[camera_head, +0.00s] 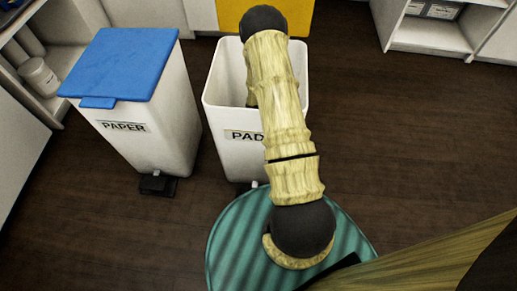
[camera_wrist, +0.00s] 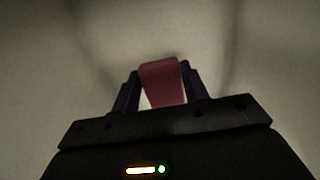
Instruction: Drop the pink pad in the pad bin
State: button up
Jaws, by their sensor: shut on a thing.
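The pad bin (camera_head: 228,152) is white, open at the top and labelled "PAD", the rest of its label covered by my arm. My arm reaches across its opening, and my gripper is hidden in the head view. In the wrist view my gripper (camera_wrist: 159,88) is shut on the pink pad (camera_wrist: 162,80), which sits between its two dark fingers. Blurred pale surfaces fill the wrist view behind the pad and look like bin walls. How far the pad is below the rim I cannot tell.
A white bin labelled "PAPER" (camera_head: 158,135) with a blue lid (camera_head: 125,62) and a black pedal (camera_head: 158,184) stands to the left. A white shelf unit (camera_head: 432,36) is at the back right. The dark wooden floor (camera_head: 415,130) is clear on the right.

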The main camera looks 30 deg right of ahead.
jog(key=shift+f+b, duration=1.15)
jog(key=shift+f, duration=0.75)
jog(key=shift+f, duration=0.6)
jog(key=o, duration=1)
notch_tip(320, 180, up, 13)
jog(key=p, duration=0.8)
jog(key=shift+r, duration=0.1)
